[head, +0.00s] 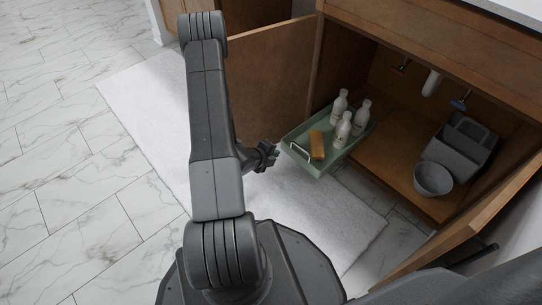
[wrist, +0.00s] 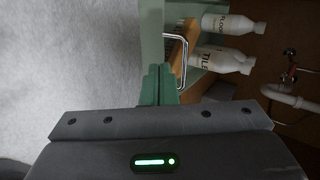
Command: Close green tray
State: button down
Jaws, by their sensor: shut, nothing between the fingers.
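The green tray (head: 309,163) is pulled part way out of the open under-sink cabinet, its front end past the cabinet floor's edge. It has a metal handle (head: 299,149) on its front and carries white bottles (head: 342,130) and an orange-brown block (head: 317,145). My gripper (head: 268,155) is shut and empty, just in front of the tray's front left end. In the wrist view the tray's green front (wrist: 150,45) and its handle (wrist: 183,60) are ahead of the gripper's body. Whether the gripper touches the tray is unclear.
The cabinet doors (head: 262,88) stand open on both sides. A grey bowl (head: 433,178) and a grey caddy (head: 459,146) sit on the cabinet floor to the right. Pipes (head: 431,82) hang above. A white rug (head: 140,110) covers the floor in front.

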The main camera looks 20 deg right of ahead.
jog(key=w+d+f+b, duration=0.2)
jog(key=w+d, duration=0.2)
jog(key=d, duration=0.3)
jog(key=shift+f, duration=0.35)
jog(key=shift+d, duration=0.1)
